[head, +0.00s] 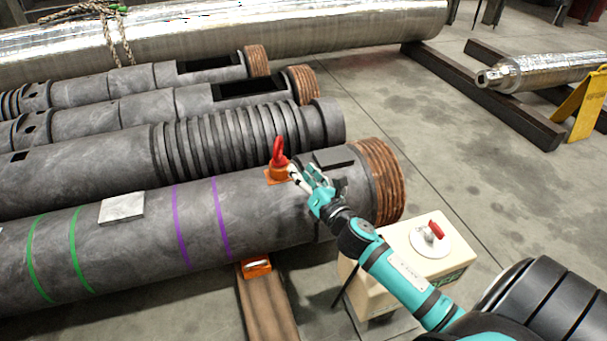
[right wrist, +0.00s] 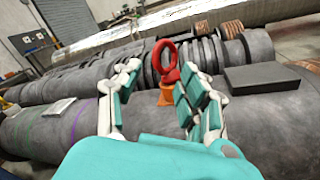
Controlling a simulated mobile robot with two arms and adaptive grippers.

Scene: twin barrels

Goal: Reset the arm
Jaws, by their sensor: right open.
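My right arm reaches in from the lower right in the head view. Its teal and white right gripper (head: 306,178) is above the front barrel (head: 145,230), beside a red ring (head: 279,152) on an orange base (head: 279,174). In the right wrist view the gripper (right wrist: 150,98) has its fingers spread apart, with nothing held between them. The red ring (right wrist: 165,60) stands upright beyond the fingers, and its orange base (right wrist: 166,95) shows in the gap. Whether a finger touches the ring cannot be told. My left gripper is not in view.
A cream box (head: 425,250) with a red switch stands on the floor right of the front barrel. A grey plate (head: 122,208) lies on that barrel. A wooden beam (head: 268,310) lies below it. Several more barrels lie behind.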

